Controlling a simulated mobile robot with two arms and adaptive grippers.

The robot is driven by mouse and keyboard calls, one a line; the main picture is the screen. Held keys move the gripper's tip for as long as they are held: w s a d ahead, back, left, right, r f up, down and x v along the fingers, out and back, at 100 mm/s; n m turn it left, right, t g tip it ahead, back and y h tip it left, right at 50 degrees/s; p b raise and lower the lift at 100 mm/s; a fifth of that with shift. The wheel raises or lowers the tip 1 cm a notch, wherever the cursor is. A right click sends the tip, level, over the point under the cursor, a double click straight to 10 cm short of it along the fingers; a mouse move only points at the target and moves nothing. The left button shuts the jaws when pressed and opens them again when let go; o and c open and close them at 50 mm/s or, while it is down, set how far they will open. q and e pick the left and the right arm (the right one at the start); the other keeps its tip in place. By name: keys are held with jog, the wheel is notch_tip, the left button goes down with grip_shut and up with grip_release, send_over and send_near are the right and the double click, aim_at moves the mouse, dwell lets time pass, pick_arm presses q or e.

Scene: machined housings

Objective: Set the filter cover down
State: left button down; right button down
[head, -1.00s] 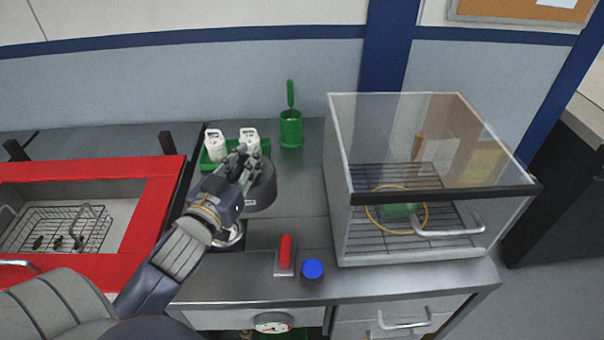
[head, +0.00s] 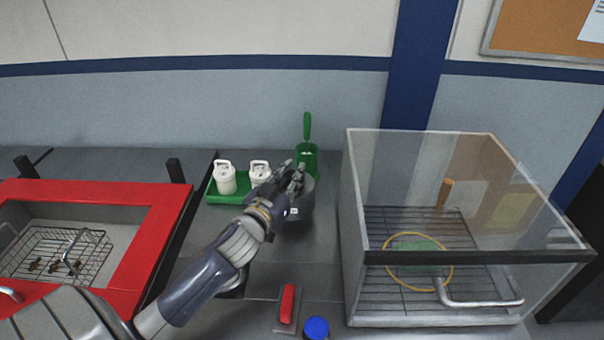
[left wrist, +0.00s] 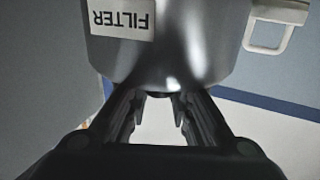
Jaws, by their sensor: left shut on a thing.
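The filter cover is a dark grey metal cylinder (head: 306,208), partly hidden behind my left gripper (head: 290,178) in the head view. In the left wrist view the filter cover (left wrist: 185,45) fills the top and bears an upside-down "FILTER" label. My left gripper (left wrist: 158,108) is shut on its near end. The cover is over the back of the grey bench, just in front of the green cup. I cannot tell whether its underside touches the bench. My right gripper is not in view.
White bottles (head: 225,178) stand in a green tray (head: 228,198) left of the cover. A green cup (head: 306,160) stands behind it. A clear-walled case (head: 385,170) is close on the right. A red-handled item (head: 287,304) and blue cap (head: 316,328) are in front. A red-rimmed basin (head: 160,215) is left.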

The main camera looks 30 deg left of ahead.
pick_arm(q)
jog(key=w, duration=0.3)
jog(key=w+a, duration=0.1)
jog(key=w, duration=0.1)
jog(key=shift+f+p, duration=0.15)
jog(key=shift+p, duration=0.2)
jog(key=f, duration=0.3)
jog(key=shift+w+f, duration=0.4)
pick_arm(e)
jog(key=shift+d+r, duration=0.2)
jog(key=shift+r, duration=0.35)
pick_arm(q)
jog(key=shift+f, duration=0.2)
jog(key=c, duration=1.4)
grip_release()
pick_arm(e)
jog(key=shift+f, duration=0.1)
pick_arm(q)
jog(key=shift+r, duration=0.1)
